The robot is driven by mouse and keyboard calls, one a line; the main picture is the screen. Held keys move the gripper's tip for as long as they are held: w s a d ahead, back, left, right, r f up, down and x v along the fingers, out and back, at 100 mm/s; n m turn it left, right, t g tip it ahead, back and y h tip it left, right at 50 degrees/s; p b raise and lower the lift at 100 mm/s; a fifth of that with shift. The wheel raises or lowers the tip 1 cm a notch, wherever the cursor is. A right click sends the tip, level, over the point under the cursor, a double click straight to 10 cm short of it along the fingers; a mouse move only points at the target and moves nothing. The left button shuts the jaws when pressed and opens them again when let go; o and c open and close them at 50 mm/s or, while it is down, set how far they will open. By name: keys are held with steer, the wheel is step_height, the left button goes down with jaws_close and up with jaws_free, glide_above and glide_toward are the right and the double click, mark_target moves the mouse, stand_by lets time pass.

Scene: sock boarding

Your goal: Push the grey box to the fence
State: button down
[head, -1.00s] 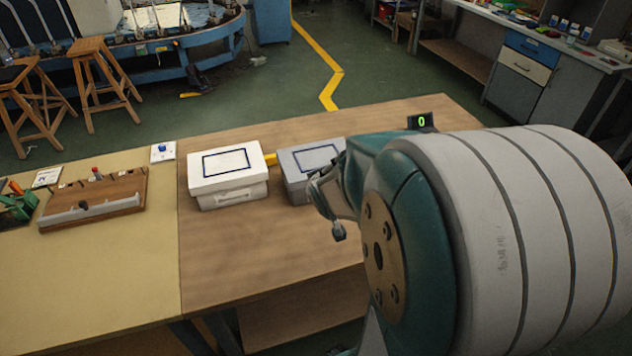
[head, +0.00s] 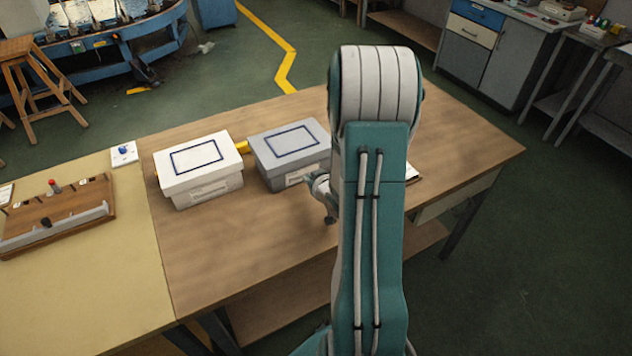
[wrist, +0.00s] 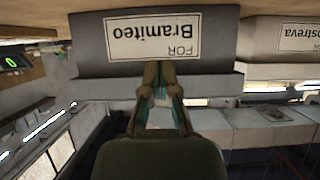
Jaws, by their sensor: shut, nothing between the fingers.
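The grey box (head: 291,151), with a blue outline on its lid, stands on the wooden table to the right of the white box. In the wrist view, upside down, the grey box (wrist: 89,50) fills the top middle and its label reads "FOR Bramiteo". My gripper (wrist: 158,66) is shut and empty, its fingertips in front of that labelled face; I cannot tell if they touch it. In the head view my arm hides most of the gripper. A yellow piece (head: 242,147) shows behind the gap between the boxes; I cannot tell whether it is the fence.
The white box (head: 200,168) stands close on the left. A wooden board with a grey bar (head: 58,218) lies on the yellow mat (head: 100,270). A display reading 0 (wrist: 12,62) shows in the wrist view. The table front (head: 225,265) is clear.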

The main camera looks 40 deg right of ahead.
mark_target(302, 167)
steer(key=shift+w+d+f, duration=0.3)
steer(key=shift+w, duration=0.1)
steer(key=shift+w+d+f, duration=0.15)
steer(key=shift+d, duration=0.4)
steer(key=shift+w+a, duration=0.2)
steer(key=shift+a, duration=0.15)
steer(key=shift+w, duration=0.35)
steer(key=shift+w+d, duration=0.5)
steer(key=shift+w, duration=0.9)
steer(key=shift+w+d, duration=0.2)
steer(key=shift+w, duration=0.55)
steer(key=shift+w+d, duration=0.2)
steer(key=shift+w, duration=0.6)
steer(key=shift+w+d, duration=0.2)
steer(key=shift+w, duration=0.55)
steer(key=shift+s+a, duration=0.25)
steer(key=shift+s, duration=0.75)
steer(key=shift+s+a, duration=0.2)
steer(key=shift+s, duration=0.75)
steer(key=shift+s+a, duration=0.25)
steer(key=shift+s, duration=0.75)
